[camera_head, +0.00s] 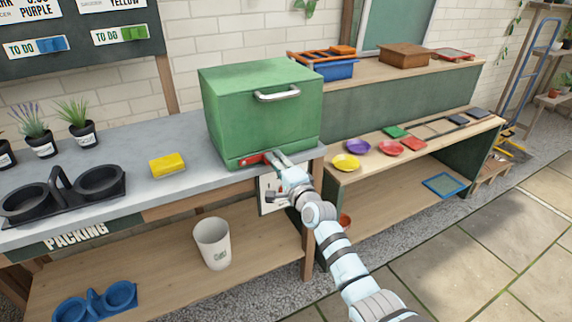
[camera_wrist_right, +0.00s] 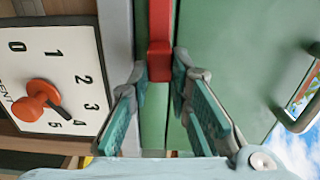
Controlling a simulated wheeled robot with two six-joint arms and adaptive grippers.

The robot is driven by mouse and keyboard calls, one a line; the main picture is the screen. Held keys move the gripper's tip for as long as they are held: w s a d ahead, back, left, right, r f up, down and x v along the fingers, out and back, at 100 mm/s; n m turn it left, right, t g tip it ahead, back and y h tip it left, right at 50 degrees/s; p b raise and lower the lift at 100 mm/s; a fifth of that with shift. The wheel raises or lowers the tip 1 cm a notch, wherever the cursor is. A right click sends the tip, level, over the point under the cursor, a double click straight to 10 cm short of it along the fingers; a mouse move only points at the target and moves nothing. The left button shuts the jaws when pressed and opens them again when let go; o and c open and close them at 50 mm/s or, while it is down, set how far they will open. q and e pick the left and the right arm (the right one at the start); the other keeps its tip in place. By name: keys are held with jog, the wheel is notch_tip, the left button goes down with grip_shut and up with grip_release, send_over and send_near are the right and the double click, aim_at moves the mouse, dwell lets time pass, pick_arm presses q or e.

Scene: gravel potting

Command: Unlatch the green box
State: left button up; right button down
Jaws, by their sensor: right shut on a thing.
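The green box (camera_head: 250,110) stands on the grey counter near its right end, with its lid down. A silver handle (camera_head: 277,95) is on its front, and it also shows in the wrist view (camera_wrist_right: 299,100). A red latch (camera_head: 250,160) runs along the low front edge of the box. In the wrist view the red latch (camera_wrist_right: 160,30) ends between the teal finger pads. My right gripper (camera_head: 275,158) is shut on the end of the latch. My left gripper is not in view.
A white dial plate (camera_wrist_right: 75,60) with an orange knob (camera_wrist_right: 38,100) is mounted close beside the right gripper. A yellow sponge-like block (camera_head: 168,164) lies left of the box on the counter (camera_head: 140,185). Coloured saucers stand on the right-hand shelf.

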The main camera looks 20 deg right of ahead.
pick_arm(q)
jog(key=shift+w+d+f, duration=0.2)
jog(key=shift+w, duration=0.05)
pick_arm(e)
jog(key=shift+f+m, duration=0.3)
jog(key=shift+f, duration=0.05)
jog(key=c, duration=1.5)
grip_release()
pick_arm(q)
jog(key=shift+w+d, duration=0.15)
pick_arm(e)
jog(key=shift+r, duration=0.1)
jog(key=s, duration=1.2)
jog(key=shift+d, duration=0.3)
